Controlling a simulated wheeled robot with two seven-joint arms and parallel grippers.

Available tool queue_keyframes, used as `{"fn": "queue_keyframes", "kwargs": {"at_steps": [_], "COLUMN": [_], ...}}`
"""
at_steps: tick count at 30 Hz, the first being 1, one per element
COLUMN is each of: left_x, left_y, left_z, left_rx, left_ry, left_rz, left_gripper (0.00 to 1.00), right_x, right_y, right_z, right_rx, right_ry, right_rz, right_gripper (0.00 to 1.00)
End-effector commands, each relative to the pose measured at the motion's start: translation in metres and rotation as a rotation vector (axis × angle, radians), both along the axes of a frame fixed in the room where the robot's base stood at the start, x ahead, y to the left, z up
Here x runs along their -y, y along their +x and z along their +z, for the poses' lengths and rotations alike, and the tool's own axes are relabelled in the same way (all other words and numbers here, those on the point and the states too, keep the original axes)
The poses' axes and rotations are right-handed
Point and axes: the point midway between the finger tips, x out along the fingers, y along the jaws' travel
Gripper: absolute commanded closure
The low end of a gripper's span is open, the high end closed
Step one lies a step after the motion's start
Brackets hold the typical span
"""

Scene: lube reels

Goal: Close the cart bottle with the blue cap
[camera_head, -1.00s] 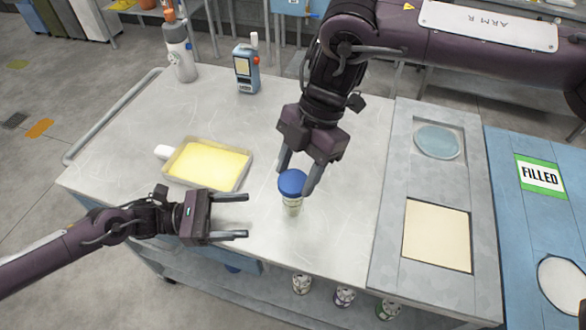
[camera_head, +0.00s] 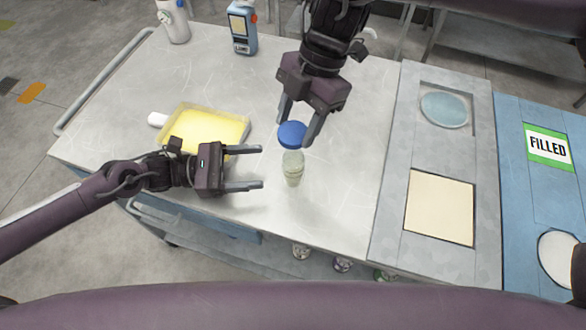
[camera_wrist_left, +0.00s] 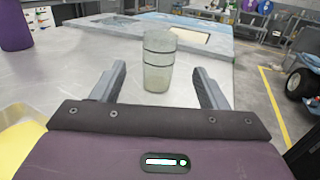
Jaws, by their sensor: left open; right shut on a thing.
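The bottle (camera_head: 293,168) is pale, clear and upright on the cart top (camera_head: 345,185). The blue cap (camera_head: 292,134) is shut in my right gripper (camera_head: 296,128), and in the head view it sits just above the bottle's mouth. In the left wrist view the bottle (camera_wrist_left: 159,62) shows no cap on its top; the cap and right gripper are out of that view. My left gripper (camera_head: 252,172) is open and empty, left of the bottle, its fingers pointing at it. In the left wrist view the bottle stands ahead, between the lines of the two fingers (camera_wrist_left: 160,84), not touched.
A yellow-filled tray (camera_head: 203,130) lies left, behind my left gripper. A grey panel (camera_head: 405,215) and a blue panel marked FILLED (camera_head: 548,147) are at right.

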Motion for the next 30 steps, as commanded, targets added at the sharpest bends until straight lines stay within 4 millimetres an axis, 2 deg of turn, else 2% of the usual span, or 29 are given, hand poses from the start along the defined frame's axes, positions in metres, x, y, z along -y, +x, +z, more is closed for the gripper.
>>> {"fn": "queue_keyframes", "kwargs": {"at_steps": [1,6,12,18,28,30], "left_x": [0.012,0.045,0.076,0.09,0.092,0.092], "left_y": [0.001,0.003,0.006,0.008,0.008,0.008], "left_z": [0.001,0.001,0.0,0.0,0.0,0.0], "left_rx": [0.001,0.001,0.0,0.001,0.0,0.0], "left_ry": [-0.005,-0.004,-0.002,0.0,0.001,0.001], "left_rz": [-0.003,-0.003,-0.001,0.001,0.0,0.0], "left_gripper": [0.33,0.33,0.33,0.33,0.33,0.42], "right_x": [0.0,0.0,0.0,0.0,0.0,0.0], "right_y": [0.0,0.0,0.0,0.0,0.0,0.0], "right_z": [0.0,0.0,0.0,0.0,0.0,0.0], "right_rx": [0.0,0.0,0.0,0.0,0.0,0.0], "right_ry": [0.0,0.0,0.0,0.0,0.0,0.0], "right_rz": [0.0,0.0,0.0,0.0,0.0,0.0], "right_gripper": [0.71,0.71,0.71,0.71,0.71,0.71]}}
